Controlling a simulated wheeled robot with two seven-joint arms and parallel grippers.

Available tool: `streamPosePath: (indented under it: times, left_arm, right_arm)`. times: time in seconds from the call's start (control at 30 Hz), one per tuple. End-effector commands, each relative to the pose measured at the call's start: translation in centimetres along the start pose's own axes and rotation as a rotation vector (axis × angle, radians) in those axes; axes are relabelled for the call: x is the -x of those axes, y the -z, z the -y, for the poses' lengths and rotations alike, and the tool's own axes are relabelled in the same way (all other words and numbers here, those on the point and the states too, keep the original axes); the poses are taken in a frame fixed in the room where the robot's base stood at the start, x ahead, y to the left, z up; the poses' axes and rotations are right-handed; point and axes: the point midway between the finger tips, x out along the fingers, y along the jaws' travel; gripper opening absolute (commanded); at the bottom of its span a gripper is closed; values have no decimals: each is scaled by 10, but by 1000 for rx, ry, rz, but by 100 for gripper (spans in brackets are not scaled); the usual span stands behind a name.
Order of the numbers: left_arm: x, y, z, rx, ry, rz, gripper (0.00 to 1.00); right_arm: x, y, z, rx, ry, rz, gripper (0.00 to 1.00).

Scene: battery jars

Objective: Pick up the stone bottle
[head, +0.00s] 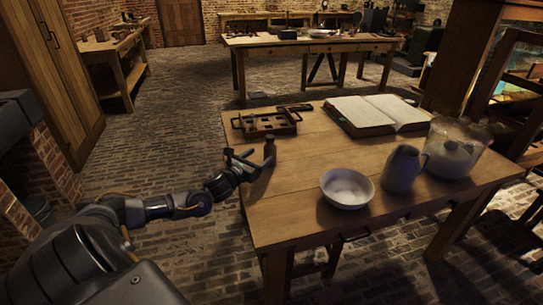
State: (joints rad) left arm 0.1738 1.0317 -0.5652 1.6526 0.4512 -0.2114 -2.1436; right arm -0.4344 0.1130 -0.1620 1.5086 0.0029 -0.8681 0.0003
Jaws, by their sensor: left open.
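A small dark brown bottle (270,148) stands upright near the left edge of the wooden table (290,205). A grey stone-coloured jug or bottle (402,170) stands upright near the table's front right. I cannot tell for certain from looks which one is the stone bottle. My left gripper (252,160) is open at the table's left edge, just left of and in front of the small brown bottle. Whether a finger touches that bottle is too small to tell. The grey jug is well to the right of the gripper. My right gripper is not in view.
A white bowl (347,187) stands left of the grey jug, and a glass jar with pale contents (453,150) stands right of it. A wooden tray with compartments (266,123) and an open book (377,114) lie behind. The table's middle is clear.

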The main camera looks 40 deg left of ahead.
Motion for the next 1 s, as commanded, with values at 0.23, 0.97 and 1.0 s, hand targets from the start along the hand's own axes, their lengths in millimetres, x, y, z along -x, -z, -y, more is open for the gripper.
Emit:
streamPosePath:
  times: [0.23, 0.97, 1.0]
  left_arm:
    - [-15, 0, 3, 1, 5, 0, 69]
    - [-68, -2, 5, 2, 6, 0, 69]
    - [-68, -2, 5, 2, 6, 0, 63]
  right_arm:
    - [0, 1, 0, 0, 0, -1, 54]
    - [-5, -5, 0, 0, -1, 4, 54]
    - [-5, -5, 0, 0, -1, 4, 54]
